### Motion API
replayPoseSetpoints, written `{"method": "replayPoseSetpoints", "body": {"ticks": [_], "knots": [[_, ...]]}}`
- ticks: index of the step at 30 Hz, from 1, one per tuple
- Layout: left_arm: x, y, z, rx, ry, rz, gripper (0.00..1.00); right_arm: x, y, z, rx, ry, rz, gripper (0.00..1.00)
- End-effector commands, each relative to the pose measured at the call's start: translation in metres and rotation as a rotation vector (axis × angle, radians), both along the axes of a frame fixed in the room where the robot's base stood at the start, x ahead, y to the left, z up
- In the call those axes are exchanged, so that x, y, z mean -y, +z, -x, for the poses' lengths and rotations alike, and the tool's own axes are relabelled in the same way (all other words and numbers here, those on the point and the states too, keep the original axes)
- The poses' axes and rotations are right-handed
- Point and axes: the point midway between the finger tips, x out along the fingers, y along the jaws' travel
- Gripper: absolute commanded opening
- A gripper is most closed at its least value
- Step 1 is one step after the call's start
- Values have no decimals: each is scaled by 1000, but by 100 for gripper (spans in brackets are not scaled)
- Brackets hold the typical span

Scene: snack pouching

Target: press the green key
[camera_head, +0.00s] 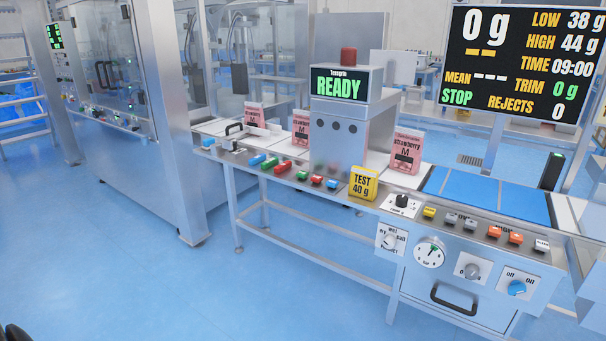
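A green key (269,163) sits on the front ledge of the conveyor machine, between a blue key (257,159) and a red key (282,167). More small coloured keys lie further right on the same ledge, and a green one (331,184) appears to be among them, left of the yellow TEST 40 g block (363,184). They are small and their state is hard to tell. Neither of my grippers can be made out. A dark rounded piece shows at the bottom left corner, and I cannot tell which part it is.
A grey cabinet with a READY screen (338,85) and red top stands behind the ledge. Pink strawberry pouches (406,150) stand on the line. A control panel with dials (429,252) is at right, below a large weight display (520,60). The blue floor (120,270) in front is clear.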

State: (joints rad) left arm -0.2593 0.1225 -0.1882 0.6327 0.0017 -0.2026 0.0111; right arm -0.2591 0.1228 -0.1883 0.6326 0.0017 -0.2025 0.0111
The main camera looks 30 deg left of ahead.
Motion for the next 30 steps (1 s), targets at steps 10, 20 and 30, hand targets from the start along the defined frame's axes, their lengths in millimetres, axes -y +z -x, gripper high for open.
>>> {"method": "replayPoseSetpoints", "body": {"ticks": [10, 20, 30], "knots": [[0, 0, 0, 0, 0, 0, 10, 0, 0, 0, 0, 0, 0, 50], [0, 0, 0, 1, 0, 0, 0, 0, 0, 0, 1, 0, 0, 50], [0, 0, -1, 1, 0, 0, 0, 0, 0, -1, 1, 0, 0, 50]]}}
